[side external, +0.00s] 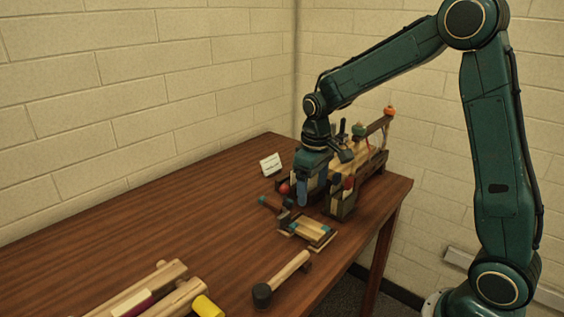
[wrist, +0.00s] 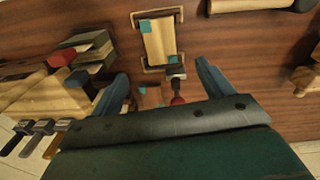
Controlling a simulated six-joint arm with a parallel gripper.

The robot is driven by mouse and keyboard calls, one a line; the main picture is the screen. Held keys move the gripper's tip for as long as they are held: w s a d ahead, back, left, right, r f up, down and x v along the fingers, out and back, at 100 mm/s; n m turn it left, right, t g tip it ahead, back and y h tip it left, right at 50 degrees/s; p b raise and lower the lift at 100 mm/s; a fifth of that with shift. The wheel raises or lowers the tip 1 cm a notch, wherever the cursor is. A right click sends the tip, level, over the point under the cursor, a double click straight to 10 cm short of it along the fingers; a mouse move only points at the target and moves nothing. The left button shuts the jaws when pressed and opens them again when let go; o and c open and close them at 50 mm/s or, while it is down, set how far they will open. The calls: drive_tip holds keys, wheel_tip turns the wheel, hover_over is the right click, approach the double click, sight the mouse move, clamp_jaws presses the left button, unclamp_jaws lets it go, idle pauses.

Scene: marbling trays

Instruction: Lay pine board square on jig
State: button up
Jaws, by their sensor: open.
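A pale board with teal corner marks, seemingly the pine board (side external: 311,229), lies between dark corner brackets, seemingly the jig (side external: 325,242), on the table. In the wrist view the board (wrist: 159,45) lies ahead of my fingers between the jig brackets (wrist: 163,12). It looks roughly in line with them; I cannot tell if it is exactly square. My gripper (side external: 303,203) is open and empty, behind and left of the board in the side view. In the wrist view its fingers (wrist: 161,87) are spread wide, with a red-handled tool (wrist: 178,88) visible between them.
A wooden tool carrier (side external: 343,203) stands close beside my gripper. A mallet (side external: 283,277) lies in front of the board. A brown piece with a teal end (side external: 270,203) lies near the gripper. A white card (side external: 271,164) stands behind. The table's left middle is clear.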

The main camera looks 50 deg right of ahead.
drive_tip(key=s+a+r+t, duration=0.2)
drive_tip(key=s+a+r, duration=0.2)
drive_tip(key=s+r, duration=0.6)
drive_tip(key=s+a+r+m+t, duration=0.1)
drive_tip(key=s+a+r+t, duration=0.1)
drive_tip(key=s, duration=1)
drive_tip(key=shift+s+a+t, duration=0.3)
drive_tip(key=shift+s+t, duration=0.05)
drive_tip(key=shift+t, duration=0.25)
